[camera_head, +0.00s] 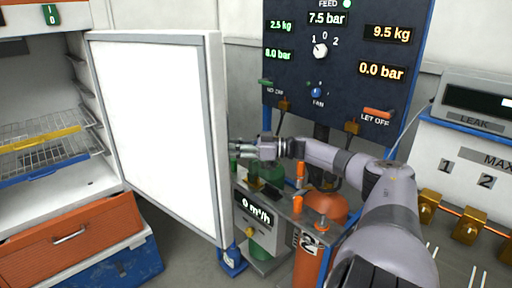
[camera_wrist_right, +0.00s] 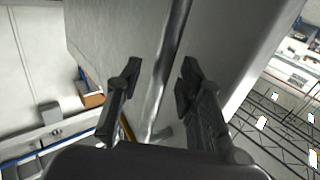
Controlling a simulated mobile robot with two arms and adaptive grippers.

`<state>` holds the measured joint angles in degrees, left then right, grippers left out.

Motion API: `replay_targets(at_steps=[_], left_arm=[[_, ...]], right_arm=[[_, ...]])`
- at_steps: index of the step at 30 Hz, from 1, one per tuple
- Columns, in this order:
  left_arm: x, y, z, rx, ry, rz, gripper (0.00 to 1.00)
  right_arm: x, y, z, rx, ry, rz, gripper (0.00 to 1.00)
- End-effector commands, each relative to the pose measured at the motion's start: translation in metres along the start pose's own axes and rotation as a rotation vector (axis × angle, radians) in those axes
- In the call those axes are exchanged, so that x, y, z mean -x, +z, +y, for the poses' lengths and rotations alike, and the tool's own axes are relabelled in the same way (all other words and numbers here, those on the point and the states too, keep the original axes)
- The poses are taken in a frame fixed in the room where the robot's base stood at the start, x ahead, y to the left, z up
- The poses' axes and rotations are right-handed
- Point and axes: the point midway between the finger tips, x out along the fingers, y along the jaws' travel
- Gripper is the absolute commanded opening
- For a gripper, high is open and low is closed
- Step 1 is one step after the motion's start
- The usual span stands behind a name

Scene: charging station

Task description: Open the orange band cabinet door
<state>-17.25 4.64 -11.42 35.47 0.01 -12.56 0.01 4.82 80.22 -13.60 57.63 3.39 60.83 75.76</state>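The cabinet door (camera_head: 155,120) stands swung open at the left, its bright white inner face toward the head camera. Its free edge is near the picture's middle. The open cabinet (camera_head: 20,185) shows to its left, with wire shelves and an orange drawer front (camera_head: 65,240) at the bottom. My right gripper (camera_head: 235,147) is just right of the door's free edge, by its outer side. In the wrist view my right gripper (camera_wrist_right: 158,75) has its fingers apart, with a long metal bar (camera_wrist_right: 172,50), apparently the handle, between them. Contact is unclear. My left gripper is out of view.
A dark gauge panel (camera_head: 290,70) stands behind my right arm. An orange cylinder (camera_head: 308,262) and a meter box (camera_head: 258,210) are low beside the door. A bench with brass fittings (camera_head: 467,225) is at the right. A blue case (camera_head: 110,275) lies below the cabinet.

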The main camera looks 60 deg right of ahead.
Motion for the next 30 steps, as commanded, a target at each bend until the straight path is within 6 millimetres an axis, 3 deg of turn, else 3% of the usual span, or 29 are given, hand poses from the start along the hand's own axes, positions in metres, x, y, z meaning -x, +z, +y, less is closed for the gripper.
replay_targets(at_steps=[9, 30], left_arm=[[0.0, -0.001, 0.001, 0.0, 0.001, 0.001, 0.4], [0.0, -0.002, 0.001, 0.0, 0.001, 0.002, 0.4]], right_arm=[[0.028, 0.002, 0.0, -0.001, -0.001, -0.009, 0.35], [0.067, 0.003, -0.003, -0.009, -0.012, -0.009, 0.35]])
